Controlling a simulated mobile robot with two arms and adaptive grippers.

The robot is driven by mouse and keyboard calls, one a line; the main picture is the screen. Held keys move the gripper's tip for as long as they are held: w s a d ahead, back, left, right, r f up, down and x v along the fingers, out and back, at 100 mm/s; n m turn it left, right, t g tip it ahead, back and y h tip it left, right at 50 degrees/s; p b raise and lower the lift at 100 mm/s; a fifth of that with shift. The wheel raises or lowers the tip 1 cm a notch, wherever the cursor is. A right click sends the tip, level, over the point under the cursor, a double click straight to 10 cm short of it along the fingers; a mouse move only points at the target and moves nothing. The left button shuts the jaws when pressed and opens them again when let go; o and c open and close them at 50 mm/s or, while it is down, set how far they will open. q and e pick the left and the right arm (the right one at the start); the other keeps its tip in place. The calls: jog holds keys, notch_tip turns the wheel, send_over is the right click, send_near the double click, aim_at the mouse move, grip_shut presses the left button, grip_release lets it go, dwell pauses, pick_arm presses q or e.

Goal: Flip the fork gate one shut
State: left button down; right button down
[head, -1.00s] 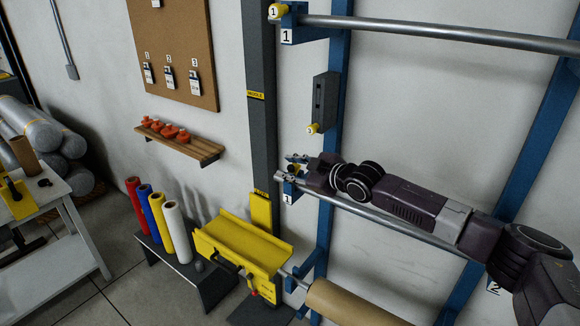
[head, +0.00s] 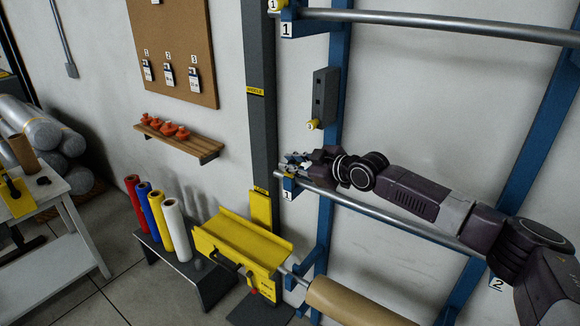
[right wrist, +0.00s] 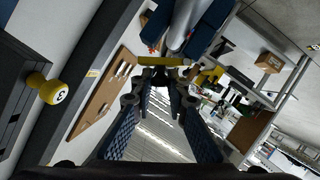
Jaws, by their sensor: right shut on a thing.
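The fork gate one is a small yellow piece (head: 291,172) at the left end of the middle steel bar, by the blue fork marked 1 (head: 288,195). It is small and partly covered by my fingers. In the right wrist view a yellow bar (right wrist: 153,61) lies across my fingertips. My right gripper (head: 292,163) is shut on this yellow gate; it also shows in the right wrist view (right wrist: 160,78). I cannot tell the gate's exact angle. My left gripper is out of view.
A grey box with a yellow knob marked 3 (head: 313,124) is above my gripper. The upper steel bar (head: 430,24) crosses overhead. A dark post (head: 262,120) stands just left. Below are a yellow trough (head: 240,240) and a brown roll (head: 355,303).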

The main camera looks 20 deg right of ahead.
jog(key=m+b, duration=0.1)
jog(key=b, duration=0.1)
jog(key=f+m+g+y+b, duration=0.1)
jog(key=b, duration=0.1)
jog(key=shift+w+d+b, duration=0.3)
jog(key=shift+d, duration=0.1)
jog(key=shift+w+d+m+g+y+b, duration=0.25)
jog(key=shift+m+g+y+b, duration=0.3)
jog(key=shift+m+b, duration=0.45)
jog(key=shift+d+f, duration=0.1)
jog(key=c, duration=2)
grip_release()
jog(key=shift+s+d, duration=0.1)
jog(key=v, duration=1.1)
jog(key=shift+s+d+r, duration=0.2)
jog(key=shift+s+d, duration=0.05)
jog(key=shift+s, duration=0.05)
